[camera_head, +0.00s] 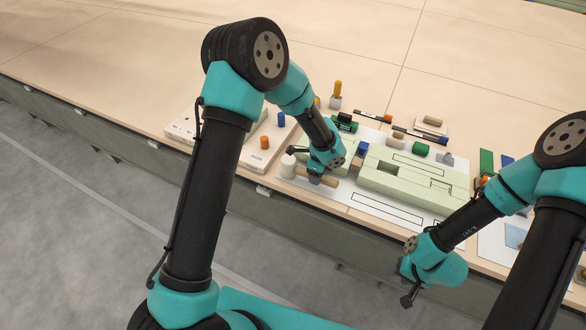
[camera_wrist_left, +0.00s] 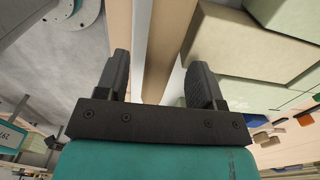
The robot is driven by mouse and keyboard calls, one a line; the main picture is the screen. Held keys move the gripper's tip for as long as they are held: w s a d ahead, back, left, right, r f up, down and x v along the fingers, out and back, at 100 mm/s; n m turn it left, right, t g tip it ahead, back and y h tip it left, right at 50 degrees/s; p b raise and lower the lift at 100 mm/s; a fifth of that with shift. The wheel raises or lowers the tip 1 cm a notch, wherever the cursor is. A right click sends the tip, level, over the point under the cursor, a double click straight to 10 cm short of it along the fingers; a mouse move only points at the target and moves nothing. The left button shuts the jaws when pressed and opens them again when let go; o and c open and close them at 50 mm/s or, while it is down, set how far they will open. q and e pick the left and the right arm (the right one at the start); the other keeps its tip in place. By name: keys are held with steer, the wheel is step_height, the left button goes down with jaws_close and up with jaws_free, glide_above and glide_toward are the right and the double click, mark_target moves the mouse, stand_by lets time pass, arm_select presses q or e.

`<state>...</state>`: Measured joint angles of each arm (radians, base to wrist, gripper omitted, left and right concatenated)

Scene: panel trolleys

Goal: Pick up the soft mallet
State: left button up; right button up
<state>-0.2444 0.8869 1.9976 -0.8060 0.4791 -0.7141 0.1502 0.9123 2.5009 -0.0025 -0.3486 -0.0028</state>
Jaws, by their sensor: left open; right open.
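The soft mallet has a pale, rounded head (camera_head: 288,166) and a light wooden handle (camera_head: 329,181). It lies on the white sheet near the table's front edge. My left gripper (camera_head: 312,178) is at the handle, partly covering it in the head view. In the left wrist view the wooden handle (camera_wrist_left: 168,45) runs between the two spread fingers of my left gripper (camera_wrist_left: 160,75). Whether the fingers touch it I cannot tell. My right gripper (camera_head: 407,290) is open and empty, in front of the table edge at the right.
A pale green tray block (camera_head: 400,180) stands just right of the handle. An orange peg (camera_head: 264,142) and a blue peg (camera_head: 281,119) stand on a pale board to the left. The far table is clear.

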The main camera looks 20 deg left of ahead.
arm_select(q)
steer(key=shift+c, duration=0.4)
jaws_close()
stand_by(1.0)
